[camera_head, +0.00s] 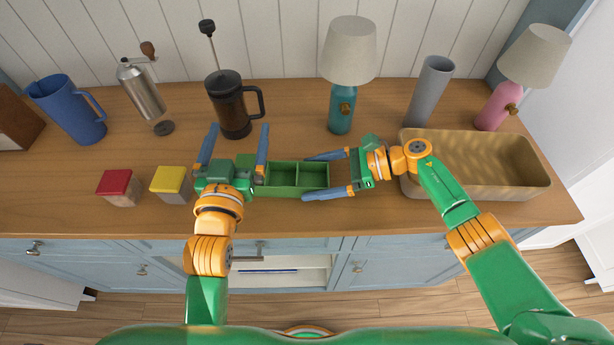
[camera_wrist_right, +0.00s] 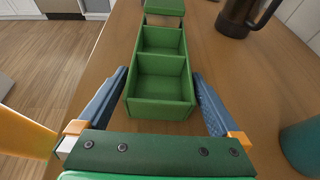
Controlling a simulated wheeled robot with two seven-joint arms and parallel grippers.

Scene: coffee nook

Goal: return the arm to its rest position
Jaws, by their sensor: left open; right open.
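My left gripper (camera_head: 233,150) is open, with its blue fingers pointing to the back of the counter. It is above or beside the left end of a green compartment box (camera_head: 299,190), and I cannot tell whether it touches it. My right gripper (camera_head: 327,174) is open, its fingers pointing left at the box's right end. In the right wrist view the green box (camera_wrist_right: 160,108) shows two empty compartments, and its near end lies between the right gripper's spread fingers (camera_wrist_right: 162,97). I cannot tell whether the fingers touch its sides.
A wooden tray (camera_head: 541,184) lies under and beside my right arm. Red (camera_head: 119,184) and yellow-lidded (camera_head: 170,180) jars stand left of my left gripper. A French press (camera_head: 233,112), teal lamp (camera_head: 341,100), grey vase (camera_head: 430,88), pink lamp (camera_head: 497,105), grinder (camera_head: 142,90) and blue pitcher (camera_head: 70,108) stand behind.

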